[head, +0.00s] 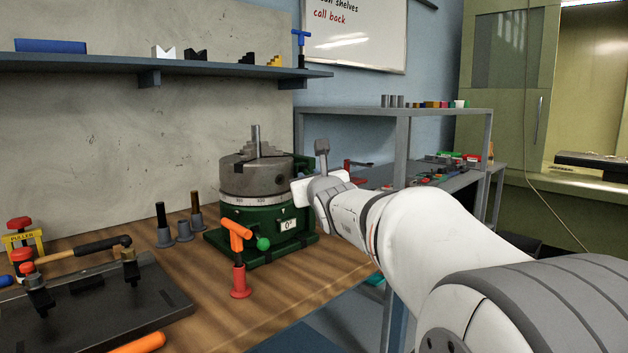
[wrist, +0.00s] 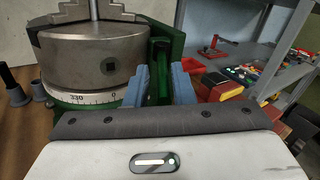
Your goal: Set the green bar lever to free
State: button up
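A dark green upright bar (wrist: 161,84), which looks like the green bar lever, stands at the right side of the rotary table in the wrist view. My gripper (wrist: 159,72) has its two blue-grey fingers apart, one on each side of this bar. Whether either finger touches it is unclear. The rotary table's green base (head: 262,222) carries a steel chuck (head: 255,176) and a white degree ring. In the head view my wrist is at the table's right side and hides the fingers. A green-knobbed handle (head: 263,243) shows at the base's front.
An orange-handled tool (head: 238,235) on a red base stands in front of the rotary table. Dark pegs (head: 163,225) stand to its left. A grey shelf rack (head: 400,150) with coloured parts stands behind and right. Bare wood (head: 270,290) lies at front.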

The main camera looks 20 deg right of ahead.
jog(key=shift+o, duration=1)
jog(key=shift+f, duration=0.15)
jog(key=s, duration=0.8)
jog(key=shift+a, duration=0.2)
